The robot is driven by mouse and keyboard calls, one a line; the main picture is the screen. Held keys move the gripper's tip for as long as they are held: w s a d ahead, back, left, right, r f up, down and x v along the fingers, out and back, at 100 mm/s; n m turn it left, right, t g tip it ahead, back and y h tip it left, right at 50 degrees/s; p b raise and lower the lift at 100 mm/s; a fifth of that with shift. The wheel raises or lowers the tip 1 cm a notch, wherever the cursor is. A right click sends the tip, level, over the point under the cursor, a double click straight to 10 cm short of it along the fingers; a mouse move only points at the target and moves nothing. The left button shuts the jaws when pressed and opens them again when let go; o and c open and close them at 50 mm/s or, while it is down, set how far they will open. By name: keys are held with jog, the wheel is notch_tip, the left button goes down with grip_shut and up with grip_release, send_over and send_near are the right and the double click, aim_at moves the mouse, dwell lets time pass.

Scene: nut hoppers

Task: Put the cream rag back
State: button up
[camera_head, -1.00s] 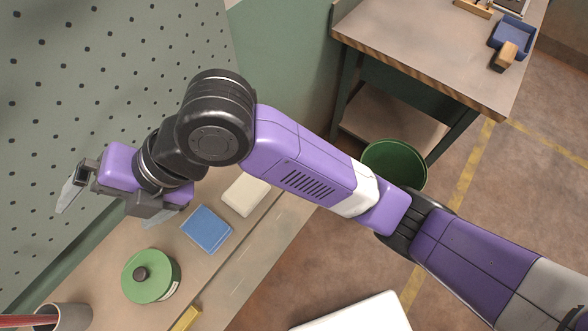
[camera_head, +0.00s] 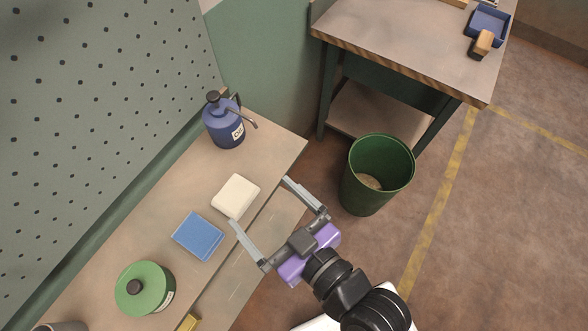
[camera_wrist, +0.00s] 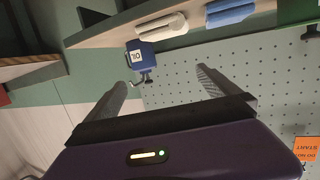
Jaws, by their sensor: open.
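The cream rag (camera_head: 236,196) lies flat and folded on the workbench, right of the blue folded rag (camera_head: 198,236). It also shows near the top of the wrist view (camera_wrist: 161,27). My gripper (camera_head: 260,202) is open and empty. In the head view its two fingers point up-left toward the cream rag, with one fingertip to each side of it. In the wrist view the fingers (camera_wrist: 164,80) stand wide apart with nothing between them but the pegboard and oil can behind.
A blue oil can (camera_head: 224,125) stands at the bench's back end. A green round tin (camera_head: 146,290) is at the front. A green bin (camera_head: 366,196) stands on the floor with something pale inside.

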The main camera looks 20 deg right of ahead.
jog(key=s+d+r+m+h, duration=0.1)
jog(key=s+d+m+h, duration=0.2)
jog(key=s+d, duration=1.3)
jog(key=shift+s+r+m+h, duration=0.3)
jog(key=shift+s+h, duration=0.15)
jog(key=shift+h, duration=0.45)
jog(key=shift+f+b, duration=0.8)
jog(key=shift+f, duration=0.1)
